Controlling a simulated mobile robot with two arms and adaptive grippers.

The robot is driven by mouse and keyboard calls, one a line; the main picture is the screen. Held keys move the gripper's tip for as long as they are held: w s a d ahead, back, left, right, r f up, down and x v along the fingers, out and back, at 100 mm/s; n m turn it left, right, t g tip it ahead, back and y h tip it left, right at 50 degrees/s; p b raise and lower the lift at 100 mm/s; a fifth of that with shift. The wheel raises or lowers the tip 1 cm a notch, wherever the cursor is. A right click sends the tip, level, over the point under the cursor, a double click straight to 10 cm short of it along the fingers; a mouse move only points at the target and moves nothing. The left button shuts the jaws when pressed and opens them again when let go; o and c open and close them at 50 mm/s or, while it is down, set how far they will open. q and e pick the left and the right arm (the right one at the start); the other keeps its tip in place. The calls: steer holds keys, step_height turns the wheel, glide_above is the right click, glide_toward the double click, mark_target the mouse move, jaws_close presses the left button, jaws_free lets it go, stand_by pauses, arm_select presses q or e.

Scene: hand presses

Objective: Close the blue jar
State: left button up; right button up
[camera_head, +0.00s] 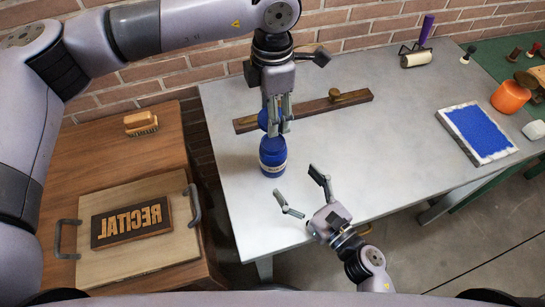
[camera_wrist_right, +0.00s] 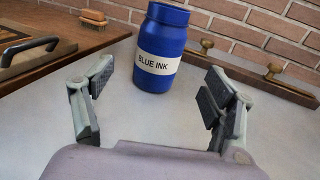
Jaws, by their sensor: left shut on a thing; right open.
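The blue jar (camera_head: 272,160) stands upright on the grey table. In the right wrist view the jar (camera_wrist_right: 160,45), labelled "BLUE INK", stands beyond the fingers, its top near the upper edge. My left gripper (camera_head: 275,128) points down just above the jar, shut on the blue lid (camera_head: 263,120), which is partly hidden by the fingers. Whether the lid touches the jar's rim is unclear. My right gripper (camera_head: 301,190) is open and empty, low over the table, to the right of the jar and nearer me, its fingers apart from it.
A wooden bar with brass knobs (camera_head: 310,109) lies behind the jar. A blue ink pad (camera_head: 478,130), a roller (camera_head: 415,58) and an orange pot (camera_head: 510,97) are at right. A wooden stand at left holds a "RECITAL" block (camera_head: 130,222) and a brush (camera_head: 140,122). The table's middle is clear.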

steer(key=x, duration=1)
steer(key=shift+c, duration=0.2)
steer(key=c, duration=1.7)
arm_select(q)
glide_above(273, 144)
steer(key=shift+f, duration=2.5)
arm_select(e)
steer(key=shift+c, duration=0.2)
